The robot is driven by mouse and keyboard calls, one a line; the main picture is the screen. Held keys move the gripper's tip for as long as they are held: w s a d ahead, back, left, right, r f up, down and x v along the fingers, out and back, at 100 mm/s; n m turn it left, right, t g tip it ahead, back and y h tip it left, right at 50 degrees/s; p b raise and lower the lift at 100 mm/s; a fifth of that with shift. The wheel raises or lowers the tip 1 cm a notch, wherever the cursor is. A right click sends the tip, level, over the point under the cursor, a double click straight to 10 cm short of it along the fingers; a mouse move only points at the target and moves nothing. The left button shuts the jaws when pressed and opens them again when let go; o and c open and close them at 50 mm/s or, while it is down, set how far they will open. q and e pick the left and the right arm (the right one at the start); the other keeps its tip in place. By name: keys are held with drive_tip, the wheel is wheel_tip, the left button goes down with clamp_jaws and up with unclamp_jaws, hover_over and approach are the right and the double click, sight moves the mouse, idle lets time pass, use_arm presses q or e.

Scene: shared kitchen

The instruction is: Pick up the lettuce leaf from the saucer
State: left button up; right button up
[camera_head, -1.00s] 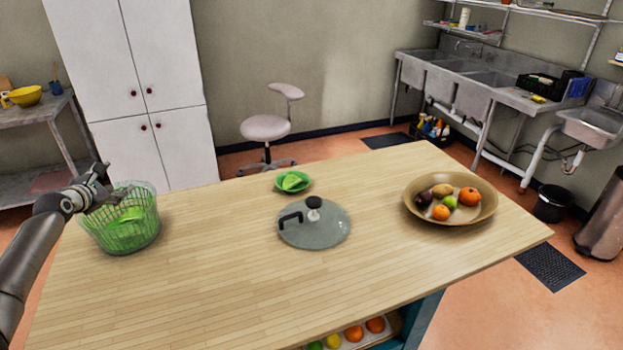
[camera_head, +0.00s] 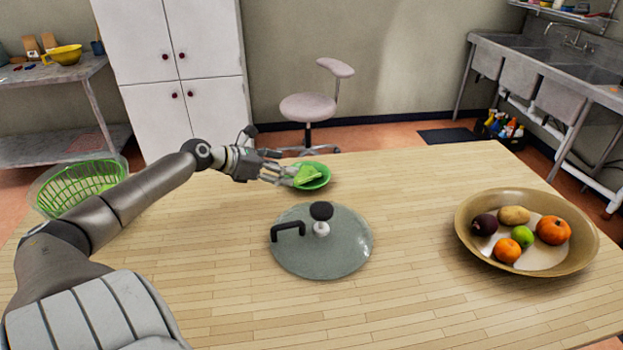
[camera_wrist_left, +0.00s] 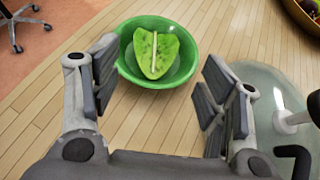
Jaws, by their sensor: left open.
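The lettuce leaf (camera_head: 305,174) is light green and lies in a green saucer (camera_head: 322,180) near the far edge of the wooden table. In the left wrist view the leaf (camera_wrist_left: 156,52) rests inside the saucer (camera_wrist_left: 187,32), with its pale central rib showing. My left gripper (camera_head: 286,174) reaches in from the left and is at the saucer's left side. In the left wrist view its fingers (camera_wrist_left: 152,92) are wide apart, with nothing between them, and the leaf is just beyond the fingertips. My right gripper is not in view.
A glass lid (camera_head: 345,250) with a dark knob and black handle lies in front of the saucer. A bowl of fruit (camera_head: 468,225) stands at the right. A green basket (camera_head: 55,188) is at the left, partly behind my arm. The table (camera_head: 420,310) is clear between the lid and the bowl.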

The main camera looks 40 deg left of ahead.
sight(304, 181)
use_arm(q)
drive_tip(key=shift+w+f, duration=0.15)
drive_tip(key=shift+w, duration=0.3)
drive_tip(key=shift+w+d+f, duration=0.1)
drive_tip(key=shift+w+f, duration=0.15)
drive_tip(key=shift+w, duration=0.05)
drive_tip(key=shift+x, duration=0.85)
drive_tip(key=shift+w+d+f, duration=0.1)
drive_tip(key=shift+w+f, duration=0.2)
drive_tip(key=shift+w, duration=0.2)
drive_tip(key=shift+w+d+f, duration=0.15)
drive_tip(key=shift+w+f, duration=0.25)
drive_tip(key=shift+w, duration=0.15)
drive_tip(key=shift+x, duration=1.05)
drive_tip(key=shift+w+d+f, duration=0.1)
drive_tip(key=shift+d+f, duration=0.05)
drive_tip(key=shift+f, duration=0.3)
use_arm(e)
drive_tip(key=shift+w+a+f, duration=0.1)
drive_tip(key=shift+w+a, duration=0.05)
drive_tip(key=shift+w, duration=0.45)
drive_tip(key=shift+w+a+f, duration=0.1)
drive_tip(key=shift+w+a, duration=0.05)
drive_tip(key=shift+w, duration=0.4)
use_arm(q)
drive_tip(key=c, duration=0.5)
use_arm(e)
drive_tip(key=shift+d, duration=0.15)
